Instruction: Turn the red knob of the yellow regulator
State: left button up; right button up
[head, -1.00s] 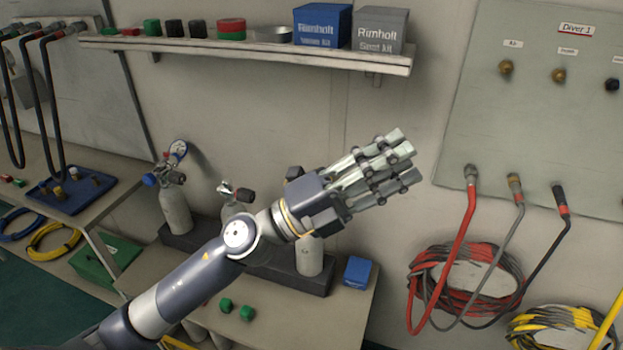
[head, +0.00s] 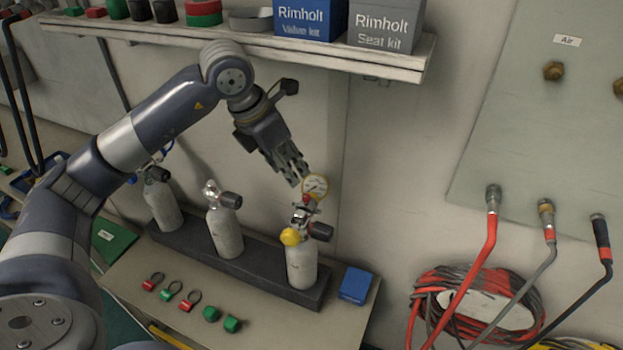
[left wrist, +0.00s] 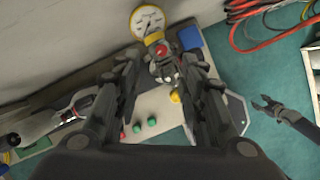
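The yellow regulator sits on the rightmost cylinder (head: 301,265) of the rack. It has a yellow-rimmed gauge (head: 315,187) and a yellow round part (head: 290,237). Its red knob (left wrist: 162,50) shows in the left wrist view, below the gauge (left wrist: 148,22); in the head view only a little red shows under the gauge. My left gripper (head: 298,174) points down just above and left of the gauge. In the left wrist view its fingers are spread, with the regulator between and beyond them; contact is not visible. My right gripper (left wrist: 264,104) is far right in that view, fingers apart and empty.
Two other cylinders (head: 225,232) (head: 163,205) stand in the same dark rack (head: 260,268). Red and green rings and green caps (head: 211,314) lie in front. A blue box (head: 355,285) is right of the rack. A shelf (head: 390,62) with kit boxes hangs above my left arm.

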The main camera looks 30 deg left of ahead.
pick_arm(q)
jog(key=p, duration=0.2)
send_over(306, 196)
jog(key=s, duration=0.3)
jog(key=f, duration=0.3)
jog(key=a+f, duration=0.1)
jog(key=f, duration=0.1)
jog(key=shift+w+f, duration=0.25)
jog(key=shift+f, duration=0.05)
jog(key=x, duration=0.4)
jog(key=shift+p, duration=0.3)
grip_shut()
pick_arm(e)
jog(key=s, duration=0.1)
jog(key=s+r, duration=0.2)
jog(key=s, duration=0.1)
jog(key=shift+s+a+r, duration=0.1)
jog(key=shift+a+r, duration=0.05)
jog(key=shift+r, duration=0.1)
